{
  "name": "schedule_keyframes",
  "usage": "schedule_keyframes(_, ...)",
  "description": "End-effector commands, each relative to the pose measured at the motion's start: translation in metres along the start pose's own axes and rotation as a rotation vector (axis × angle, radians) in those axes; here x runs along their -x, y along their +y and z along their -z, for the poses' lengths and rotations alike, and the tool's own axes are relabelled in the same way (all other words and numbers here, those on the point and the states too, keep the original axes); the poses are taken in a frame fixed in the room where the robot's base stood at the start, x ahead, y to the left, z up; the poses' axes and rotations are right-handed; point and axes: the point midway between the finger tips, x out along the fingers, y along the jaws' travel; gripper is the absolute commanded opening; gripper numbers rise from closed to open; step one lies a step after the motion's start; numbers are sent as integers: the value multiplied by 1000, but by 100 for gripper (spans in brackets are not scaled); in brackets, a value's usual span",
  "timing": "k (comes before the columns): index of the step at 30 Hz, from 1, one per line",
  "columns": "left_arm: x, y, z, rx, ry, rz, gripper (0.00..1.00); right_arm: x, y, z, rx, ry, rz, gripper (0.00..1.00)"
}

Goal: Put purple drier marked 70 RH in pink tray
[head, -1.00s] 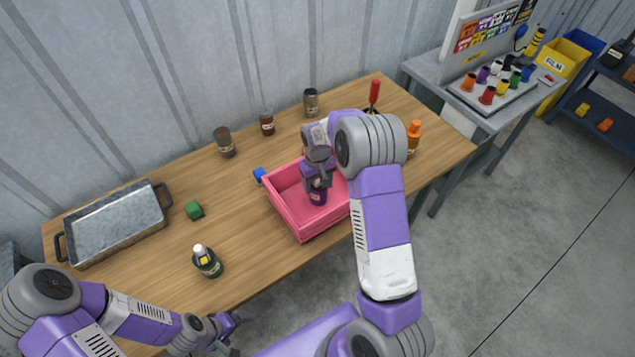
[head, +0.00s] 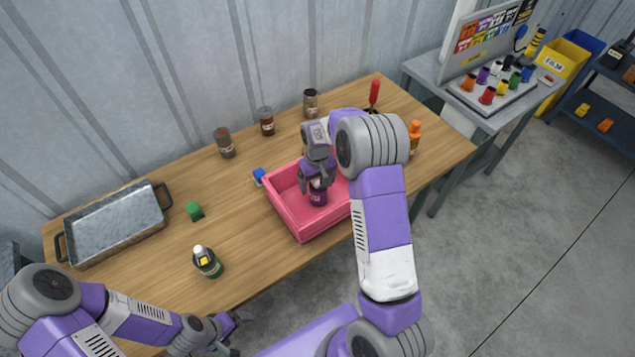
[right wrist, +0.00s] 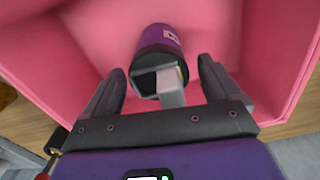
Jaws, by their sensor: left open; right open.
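The pink tray (head: 290,217) stands on the wooden table. The purple drier (head: 318,198) is inside it, beneath my right gripper (head: 317,180). In the right wrist view the purple drier (right wrist: 160,48) rests within the pink tray (right wrist: 225,30), with part of a pale label on its side. The label's text is too small to read. My right gripper (right wrist: 162,85) is open, its fingers apart on either side of the drier's near end, with gaps showing. My left gripper (head: 238,333) is open and empty near the table's front edge, at lower left.
Several jars (head: 224,142) stand behind; an orange bottle (head: 414,136) is at right.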

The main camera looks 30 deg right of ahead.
Motion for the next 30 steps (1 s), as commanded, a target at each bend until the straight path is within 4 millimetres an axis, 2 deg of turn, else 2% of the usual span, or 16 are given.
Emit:
schedule_keyframes(9,3,1,0,0,0,0,91,70,0,1,-1,6,0,90)
schedule_keyframes(15,4,2,0,0,0,0,91,100,0,0,0,3,0,90)
schedule_keyframes(21,5,2,0,0,0,0,91,111,0,0,0,0,0,90)
schedule_keyframes(30,5,2,0,0,0,0,91,111,0,0,0,0,0,90)
